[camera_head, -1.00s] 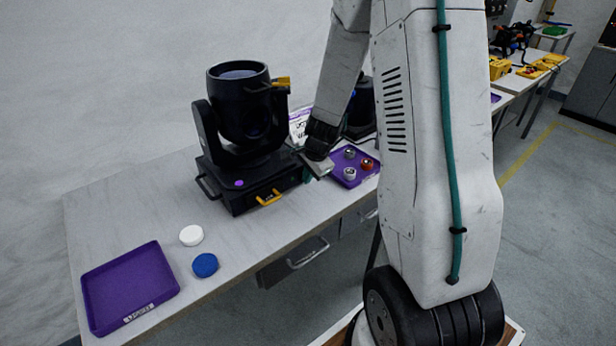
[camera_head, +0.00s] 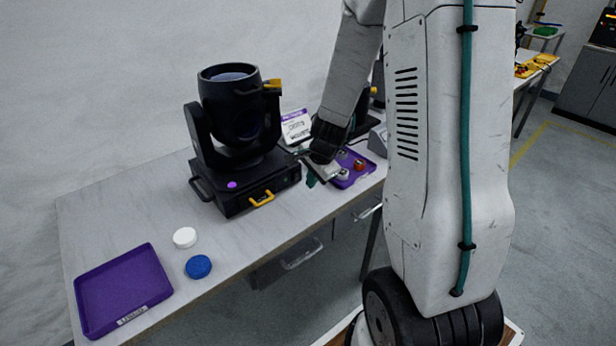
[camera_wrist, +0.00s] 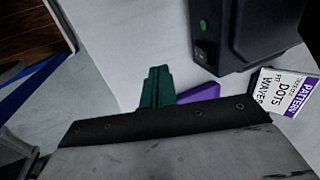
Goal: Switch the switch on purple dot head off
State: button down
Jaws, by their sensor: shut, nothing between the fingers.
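The purple dot head (camera_head: 228,108) is a black moving-head lamp standing on the table, with a purple dot (camera_head: 232,185) on the front of its base. My gripper (camera_head: 311,181) has teal fingers and is just right of that base, apart from it. In the wrist view my gripper (camera_wrist: 158,88) is shut and empty, pointing up the picture. Right of its fingertips is a dark housing (camera_wrist: 235,35) with a small black rocker switch (camera_wrist: 202,51) and a lit green light (camera_wrist: 204,25). No purple dot shows on this housing, and the rocker's position is too small to tell.
A purple tray (camera_head: 352,181) with small round parts lies just right of my gripper. A label card (camera_head: 296,126) stands behind. A second dark head is mostly hidden by my arm. A white disc (camera_head: 185,237), a blue disc (camera_head: 198,267) and an empty purple tray (camera_head: 122,289) lie front left.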

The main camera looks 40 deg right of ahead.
jog(key=s+r, duration=0.4)
jog(key=r, duration=0.3)
jog(key=shift+s, duration=0.3)
jog(key=shift+d, duration=0.1)
jog(key=s+a+r+n+g, duration=0.1)
jog(key=s+a+r+n, duration=0.7)
jog(key=s, duration=0.2)
jog(key=s+a+r+n+g, duration=0.1)
jog(key=s+a+r+n, duration=0.7)
jog(key=s+n, duration=0.1)
jog(key=shift+s, duration=0.65)
